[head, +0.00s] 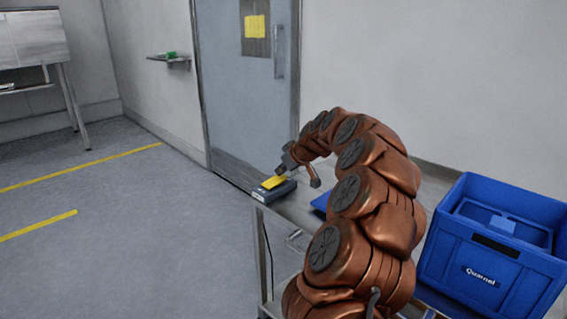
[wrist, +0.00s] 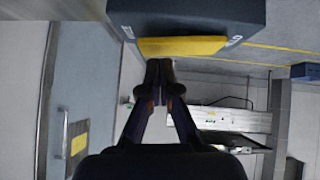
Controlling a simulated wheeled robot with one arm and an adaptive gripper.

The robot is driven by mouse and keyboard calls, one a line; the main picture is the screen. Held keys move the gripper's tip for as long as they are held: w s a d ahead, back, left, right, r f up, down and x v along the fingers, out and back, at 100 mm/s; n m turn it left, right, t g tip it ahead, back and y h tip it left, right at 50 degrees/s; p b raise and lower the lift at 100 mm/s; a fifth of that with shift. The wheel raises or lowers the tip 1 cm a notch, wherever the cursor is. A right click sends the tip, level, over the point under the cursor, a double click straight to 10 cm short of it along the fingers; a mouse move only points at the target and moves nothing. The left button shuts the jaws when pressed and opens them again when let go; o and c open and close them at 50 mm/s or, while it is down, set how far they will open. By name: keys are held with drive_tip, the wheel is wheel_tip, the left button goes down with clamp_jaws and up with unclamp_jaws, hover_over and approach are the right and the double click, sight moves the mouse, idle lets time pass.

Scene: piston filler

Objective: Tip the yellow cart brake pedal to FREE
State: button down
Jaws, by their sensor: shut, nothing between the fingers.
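The yellow brake pedal (head: 273,182) sits on a dark block (head: 275,192) at the far left corner of the cart top (head: 296,208). In the wrist view the pedal (wrist: 183,46) is a yellow strip on the dark block (wrist: 195,14), with small pale markings at both ends that I cannot read. My gripper (head: 281,170) is just above the pedal in the head view. In the wrist view its fingertips (wrist: 159,64) are together, empty, at the pedal's edge. I cannot tell whether they touch it. The pedal's tilt is unclear.
A blue crate (head: 480,262) stands at the right, and a blue item (head: 321,203) lies on the cart beside my arm. A grey door (head: 240,100) is behind the cart. The floor to the left, with yellow lines (head: 80,168), is clear.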

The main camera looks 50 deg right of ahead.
drive_tip(key=shift+f, duration=0.35)
drive_tip(key=shift+d+f, duration=0.25)
drive_tip(key=shift+f, duration=0.05)
drive_tip(key=shift+a, duration=0.15)
drive_tip(key=shift+a+r, duration=0.4)
drive_tip(key=shift+a, duration=0.25)
drive_tip(key=shift+r, duration=0.15)
